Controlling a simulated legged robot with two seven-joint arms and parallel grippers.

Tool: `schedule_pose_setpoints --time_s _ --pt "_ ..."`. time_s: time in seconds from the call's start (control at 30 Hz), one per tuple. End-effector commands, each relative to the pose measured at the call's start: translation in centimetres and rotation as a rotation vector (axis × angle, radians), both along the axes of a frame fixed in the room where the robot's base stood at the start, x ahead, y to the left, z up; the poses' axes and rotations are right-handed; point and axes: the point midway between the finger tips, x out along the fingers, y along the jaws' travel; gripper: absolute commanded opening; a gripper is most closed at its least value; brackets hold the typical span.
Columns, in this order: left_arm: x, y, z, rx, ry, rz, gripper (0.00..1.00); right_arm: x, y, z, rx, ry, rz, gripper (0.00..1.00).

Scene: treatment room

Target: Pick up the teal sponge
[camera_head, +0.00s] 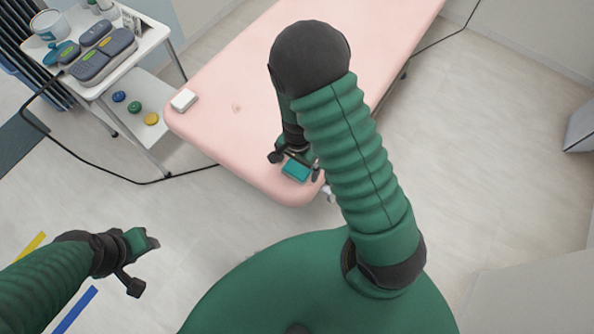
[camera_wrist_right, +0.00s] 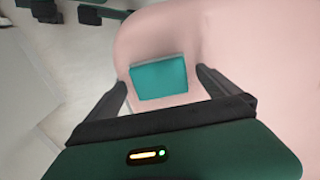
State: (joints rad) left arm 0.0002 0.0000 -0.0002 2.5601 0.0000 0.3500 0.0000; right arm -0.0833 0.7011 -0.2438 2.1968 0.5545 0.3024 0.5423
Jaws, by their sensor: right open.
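The teal sponge (camera_head: 296,170) is a small flat block lying on the pink treatment table (camera_head: 230,104), near its rounded front corner. My right gripper (camera_head: 297,165) is over it, with a jaw to either side in the head view. In the right wrist view the sponge (camera_wrist_right: 160,78) shows between the two dark fingers of the open right gripper (camera_wrist_right: 165,92); I cannot tell whether they touch it. My left gripper (camera_head: 146,262) is at the lower left, over the floor and away from the table; its fingers are seen apart and nothing is between them.
A white block (camera_head: 184,100) lies on the table's left edge. A white trolley (camera_head: 150,42) with devices and a pot stands at the upper left, with coloured round items on its lower shelf. A black cable (camera_head: 120,181) runs across the floor.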

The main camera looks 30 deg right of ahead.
Motion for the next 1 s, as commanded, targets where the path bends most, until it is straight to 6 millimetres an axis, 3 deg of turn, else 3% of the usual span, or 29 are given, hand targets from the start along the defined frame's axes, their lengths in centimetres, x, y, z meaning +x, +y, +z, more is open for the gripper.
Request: schedule_pose_setpoints --time_s 0.2,0.73,1.0 --pt "0.01 -0.02 -0.03 0.0 0.0 -0.001 0.45 0.0 0.13 -0.1 -0.001 -0.002 0.001 0.99" --pt "0.01 -0.01 -0.03 0.0 0.0 0.0 0.45 0.02 0.12 -0.1 -0.001 -0.002 0.002 0.3" --pt "0.01 -0.01 0.23 0.0 0.0 0.0 0.45 0.04 0.1 0.35 -0.001 -0.002 0.002 0.3"
